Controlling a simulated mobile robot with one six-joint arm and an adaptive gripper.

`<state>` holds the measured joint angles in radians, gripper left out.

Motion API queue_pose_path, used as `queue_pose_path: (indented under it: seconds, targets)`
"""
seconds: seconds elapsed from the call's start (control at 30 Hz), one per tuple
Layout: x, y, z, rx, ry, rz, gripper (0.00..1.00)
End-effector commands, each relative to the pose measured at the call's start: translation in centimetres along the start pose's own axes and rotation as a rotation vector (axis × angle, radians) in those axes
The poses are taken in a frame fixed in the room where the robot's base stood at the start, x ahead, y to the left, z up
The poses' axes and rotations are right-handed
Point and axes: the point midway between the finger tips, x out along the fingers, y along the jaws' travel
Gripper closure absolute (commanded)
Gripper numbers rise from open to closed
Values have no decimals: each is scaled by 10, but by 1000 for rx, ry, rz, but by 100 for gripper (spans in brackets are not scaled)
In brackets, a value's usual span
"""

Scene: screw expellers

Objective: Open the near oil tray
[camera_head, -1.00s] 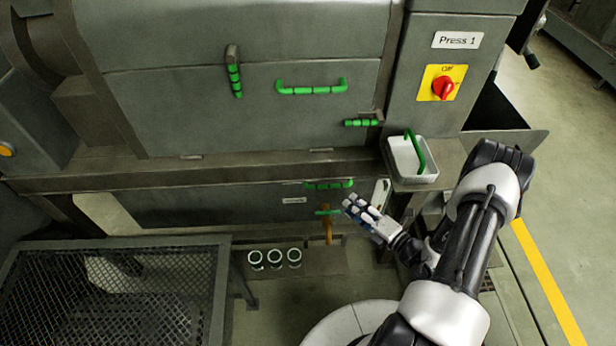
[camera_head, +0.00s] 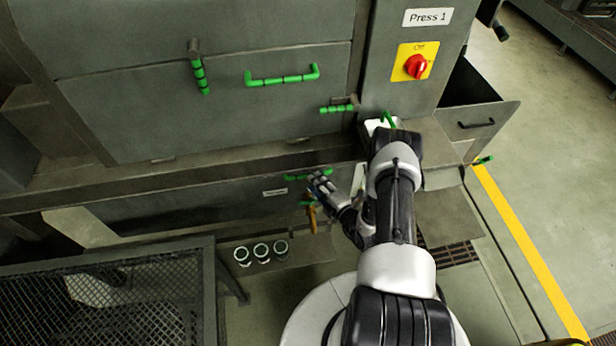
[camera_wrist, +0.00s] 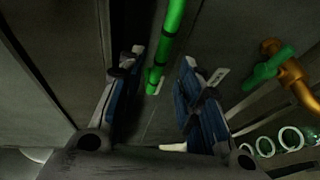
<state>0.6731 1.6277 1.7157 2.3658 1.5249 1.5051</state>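The near oil tray appears to be the low grey panel (camera_head: 190,207) under the press, with a small label. A green bar handle (camera_head: 292,178) sits along its top edge, and the tray looks shut. My gripper (camera_head: 319,182) is at the right end of this handle and hides part of it. In the wrist view, the green handle (camera_wrist: 170,35) runs between the two blue-padded fingers of my gripper (camera_wrist: 172,72). The fingers are apart, with gaps visible on both sides of the bar. Whether either finger touches it, I cannot tell.
A brass valve with a green lever (camera_head: 311,218) hangs just below the handle; it is right of the fingers in the wrist view (camera_wrist: 292,75). Several round cups (camera_head: 262,252) stand below. A mesh-topped frame (camera_head: 110,300) is at lower left. A white container (camera_head: 376,126) sits above, partly hidden by my arm.

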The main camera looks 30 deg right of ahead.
Motion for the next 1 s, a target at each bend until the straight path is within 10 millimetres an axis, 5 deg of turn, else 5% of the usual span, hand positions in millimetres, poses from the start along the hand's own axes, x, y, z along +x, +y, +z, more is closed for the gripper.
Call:
queue_pose_path:
  seconds: [0.33, 0.7, 1.0]
  targets:
    - [52, 0, 0, -2, 2, 1, 67]
    - [58, 0, 0, 0, 0, -1, 67]
    - [57, 0, 0, 0, 0, 0, 86]
